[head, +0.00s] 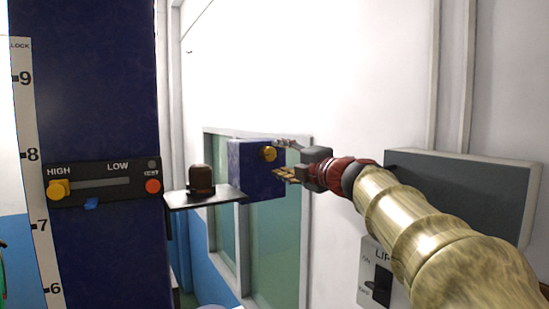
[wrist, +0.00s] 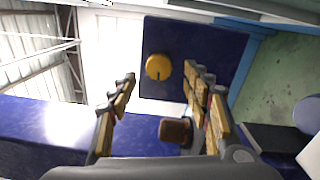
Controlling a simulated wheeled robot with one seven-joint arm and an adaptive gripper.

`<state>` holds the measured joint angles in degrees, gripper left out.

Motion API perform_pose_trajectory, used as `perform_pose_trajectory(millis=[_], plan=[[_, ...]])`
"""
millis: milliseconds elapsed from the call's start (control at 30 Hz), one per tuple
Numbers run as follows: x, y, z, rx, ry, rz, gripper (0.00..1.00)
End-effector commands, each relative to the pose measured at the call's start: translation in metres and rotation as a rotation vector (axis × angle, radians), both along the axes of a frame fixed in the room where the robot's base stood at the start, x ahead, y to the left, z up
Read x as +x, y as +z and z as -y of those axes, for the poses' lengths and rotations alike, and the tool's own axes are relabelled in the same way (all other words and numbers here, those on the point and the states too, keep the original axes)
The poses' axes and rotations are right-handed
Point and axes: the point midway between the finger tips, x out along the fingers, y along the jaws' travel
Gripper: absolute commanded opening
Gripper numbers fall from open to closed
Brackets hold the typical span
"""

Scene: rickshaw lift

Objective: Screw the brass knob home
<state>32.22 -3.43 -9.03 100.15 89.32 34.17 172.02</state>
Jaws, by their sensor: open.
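The round brass knob (head: 268,153) sits on the face of a dark blue box (head: 262,185). In the wrist view the knob (wrist: 158,67) shows a dark line on its face and lies between my two fingers, farther ahead than their tips. My gripper (head: 283,160) is open, just to the right of the knob in the head view. In the wrist view its padded fingers (wrist: 159,76) stand apart with nothing between the pads. I see no contact with the knob. How far the knob is screwed in cannot be told.
A brown domed cylinder (head: 201,180) stands on a thin shelf (head: 215,203) left of the box. Farther left is a blue column (head: 105,250) with a HIGH/LOW slider panel (head: 105,184). A grey wall box (head: 465,190) and a switch plate (head: 379,280) are on the right.

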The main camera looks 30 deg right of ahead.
Motion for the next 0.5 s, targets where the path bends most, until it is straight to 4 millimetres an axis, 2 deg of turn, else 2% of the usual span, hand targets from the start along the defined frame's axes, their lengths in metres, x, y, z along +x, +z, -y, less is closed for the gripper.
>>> perform_pose_trajectory(millis=[33,200,333,500], plan=[[-0.013,0.001,0.001,-0.001,-0.003,0.002,0.49],[-0.044,-0.001,0.002,-0.001,-0.003,0.001,0.49],[-0.06,-0.002,0.003,0.0,-0.002,0.0,0.49],[-0.07,-0.003,0.002,0.0,0.0,0.0,0.49]])
